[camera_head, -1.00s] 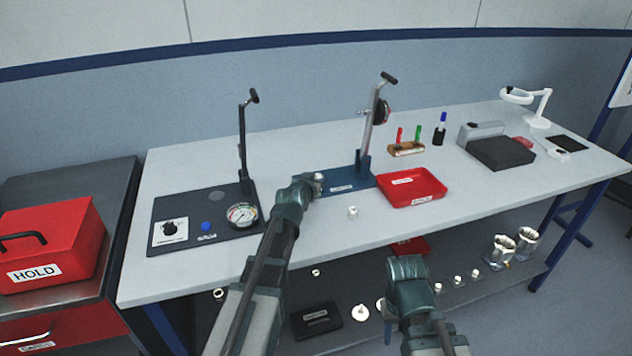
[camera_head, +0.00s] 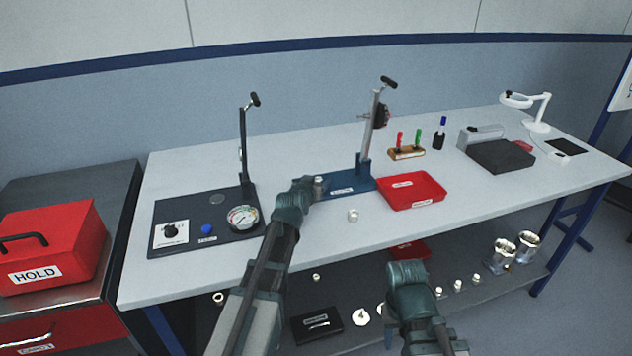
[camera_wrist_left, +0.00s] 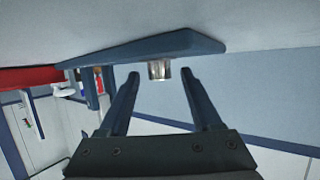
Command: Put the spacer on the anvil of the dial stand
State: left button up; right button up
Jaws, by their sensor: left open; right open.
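The dial stand has a blue base (camera_head: 345,187), a post with a dark dial (camera_head: 381,116) and a lever on top. A short shiny metal cylinder (camera_wrist_left: 160,70) stands at the base's end. I cannot tell whether it is the anvil alone or has the spacer on it. My left gripper (camera_wrist_left: 160,74) is open, its fingertips on either side of this cylinder with gaps showing. In the head view its fingers are hidden by my wrist. A small pale ring-like part (camera_head: 353,215) lies on the bench before the base. My right wrist shows low in front; its fingers are not visible.
A red tray (camera_head: 432,201) is right of the stand. A black plate with a gauge (camera_head: 243,217) and a post is on the left. A pen rack (camera_head: 406,154) and a dark block (camera_head: 500,156) stand further right. Small parts lie on the lower shelf (camera_head: 470,306).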

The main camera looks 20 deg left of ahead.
pick_arm(q)
jog(key=shift+s+d+f+p, duration=0.25)
jog(key=shift+s+f+p, duration=0.05)
jog(key=shift+s, duration=0.05)
jog(key=shift+s+r+p, duration=0.15)
jog(key=shift+s+p, duration=0.05)
jog(key=shift+p, duration=0.1)
jog(key=p+v, duration=0.1)
jog(key=v, duration=0.2)
jog(key=p+v, duration=0.2)
jog(key=v, duration=0.2)
jog(key=p+v, duration=0.1)
jog(key=v, duration=0.3)
jog(key=shift+w+a+r+p, duration=0.2)
jog(key=shift+r+p, duration=0.1)
jog(key=shift+r, duration=0.15)
jog(key=shift+f, duration=0.1)
